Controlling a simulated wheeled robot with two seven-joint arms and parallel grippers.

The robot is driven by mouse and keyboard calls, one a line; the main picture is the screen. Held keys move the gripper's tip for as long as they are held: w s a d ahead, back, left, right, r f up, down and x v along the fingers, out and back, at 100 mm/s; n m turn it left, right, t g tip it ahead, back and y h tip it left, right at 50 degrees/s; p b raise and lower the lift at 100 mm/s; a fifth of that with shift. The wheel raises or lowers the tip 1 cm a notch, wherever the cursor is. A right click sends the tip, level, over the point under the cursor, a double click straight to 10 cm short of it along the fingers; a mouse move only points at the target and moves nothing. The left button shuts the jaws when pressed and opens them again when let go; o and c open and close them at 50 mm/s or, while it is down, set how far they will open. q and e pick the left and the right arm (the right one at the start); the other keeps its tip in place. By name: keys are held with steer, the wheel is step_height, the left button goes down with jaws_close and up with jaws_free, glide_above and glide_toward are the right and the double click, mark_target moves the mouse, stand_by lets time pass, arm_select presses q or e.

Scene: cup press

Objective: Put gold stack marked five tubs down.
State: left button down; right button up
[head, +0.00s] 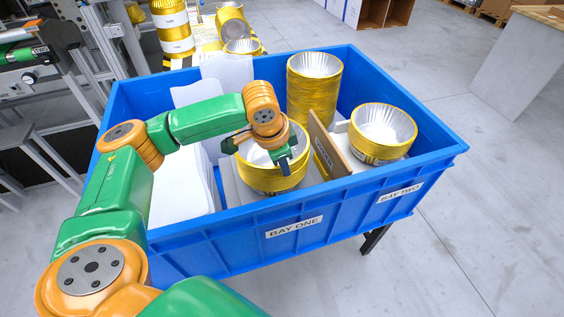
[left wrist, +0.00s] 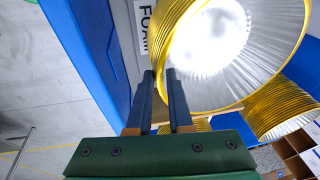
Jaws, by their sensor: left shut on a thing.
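A gold stack of foil tubs (head: 272,181) with a silver inside is in the bay one side of the blue crate (head: 240,250). My left gripper (head: 285,163) is shut on its near rim; the fingers (left wrist: 162,82) show at the rim of the gold stack (left wrist: 240,50) in the left wrist view. I cannot tell whether its base touches the grey block below. No number five is readable on it. A shorter gold stack (head: 382,128) stands in bay two, and a taller one (head: 314,88) at the back. My right gripper is out of view.
A brown divider board (head: 329,148) stands close to the right of the held stack. White sheets (head: 184,185) fill the crate's left part. More gold stacks (head: 172,28) stand on a table behind. Part of a label (left wrist: 147,27) reads "FOU" in the left wrist view.

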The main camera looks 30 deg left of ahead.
arm_select(q)
steer(key=shift+r, duration=0.1)
steer(key=c, duration=0.8)
jaws_free()
steer(key=p+v, duration=0.1)
steer(key=v, duration=1.1)
steer(key=shift+p, duration=0.35)
